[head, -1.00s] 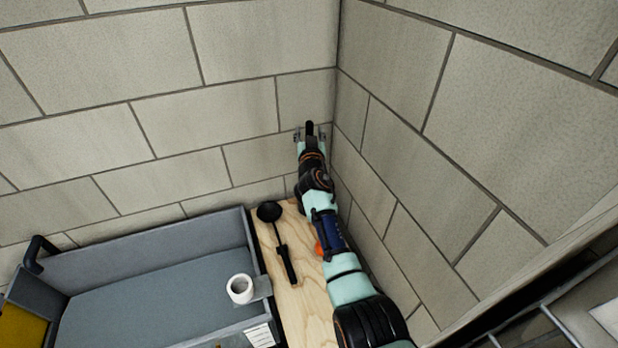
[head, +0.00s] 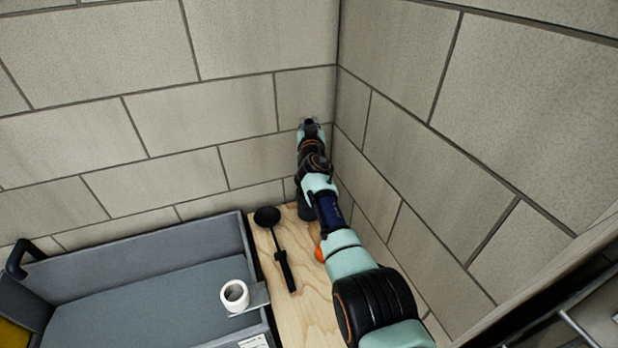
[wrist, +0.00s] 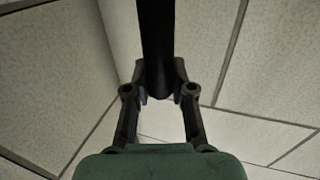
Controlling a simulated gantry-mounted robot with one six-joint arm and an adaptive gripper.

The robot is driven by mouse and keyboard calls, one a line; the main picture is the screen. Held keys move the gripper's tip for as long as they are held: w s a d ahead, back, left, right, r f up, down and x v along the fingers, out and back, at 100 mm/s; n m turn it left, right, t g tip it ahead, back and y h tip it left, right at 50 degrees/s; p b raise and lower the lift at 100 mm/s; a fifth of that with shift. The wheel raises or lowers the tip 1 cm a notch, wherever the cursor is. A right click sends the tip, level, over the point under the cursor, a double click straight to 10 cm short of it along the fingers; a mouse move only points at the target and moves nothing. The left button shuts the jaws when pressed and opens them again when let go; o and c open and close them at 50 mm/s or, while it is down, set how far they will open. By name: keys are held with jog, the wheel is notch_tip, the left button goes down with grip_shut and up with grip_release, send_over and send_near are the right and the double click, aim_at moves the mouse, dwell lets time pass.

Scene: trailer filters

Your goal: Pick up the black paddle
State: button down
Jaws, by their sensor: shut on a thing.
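My gripper (head: 310,124) is up near the wall corner, above the far end of the wooden board. In the wrist view its fingers (wrist: 160,92) are shut on a long black bar (wrist: 156,40), which runs out of the top of the picture. The bar could be the black paddle's handle; its far end is hidden, so I cannot tell its full shape. A black long-handled tool with a round head (head: 267,216) lies on the wooden board, apart from my gripper.
The wooden board (head: 305,310) lies below my arm. A grey tray (head: 150,285) stands to its left, with a white cup (head: 235,296) by its right edge. An orange thing (head: 319,255) is partly hidden by my arm. Block walls (head: 400,130) close in behind and right.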

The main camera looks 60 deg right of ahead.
jog(key=shift+r, duration=0.1)
notch_tip(320, 180, up, 34)
jog(key=p, duration=1.7)
